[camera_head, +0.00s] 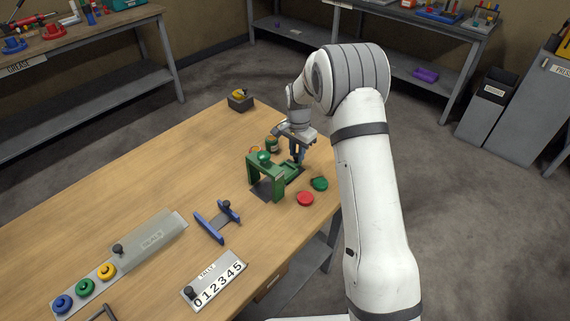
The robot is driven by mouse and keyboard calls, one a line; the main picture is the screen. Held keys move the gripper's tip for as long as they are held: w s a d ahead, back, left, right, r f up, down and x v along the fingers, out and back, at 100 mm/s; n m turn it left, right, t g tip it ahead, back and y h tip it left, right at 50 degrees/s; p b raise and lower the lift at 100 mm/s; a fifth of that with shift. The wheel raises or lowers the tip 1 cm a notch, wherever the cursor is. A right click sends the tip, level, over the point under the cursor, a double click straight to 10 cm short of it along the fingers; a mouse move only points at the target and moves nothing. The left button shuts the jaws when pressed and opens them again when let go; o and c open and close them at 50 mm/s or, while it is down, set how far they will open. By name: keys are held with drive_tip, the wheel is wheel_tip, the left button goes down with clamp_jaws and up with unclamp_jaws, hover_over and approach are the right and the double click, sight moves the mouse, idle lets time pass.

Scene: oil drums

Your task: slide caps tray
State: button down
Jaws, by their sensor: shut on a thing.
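My gripper (297,160) points down at the far right part of the table. Its fingers are shut at the far end of a small green tray (291,174); the exact part held is too small to make out. The tray lies beside a green arch-shaped stand (265,171) with a round green knob on top, on a dark base plate. A red cap (305,198) and a dark green cap (320,184) lie on the table just right of the stand. A small green can (272,144) stands behind it, partly hidden by my gripper.
A grey strip marked SEALS (150,242) carries blue, green and yellow round pieces. A dark box (240,102) stands at the back corner. The table's left middle is clear.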

drive_tip(key=shift+w+d, duration=0.9)
drive_tip(key=shift+w, duration=0.1)
drive_tip(key=shift+w+d+r, duration=0.1)
drive_tip(key=shift+r, duration=0.05)
drive_tip(key=c, duration=1.3)
unclamp_jaws()
drive_tip(key=shift+o, duration=0.3)
wheel_tip(320, 180, up, 8)
drive_tip(key=b, duration=0.1)
drive_tip(key=shift+f, duration=0.2)
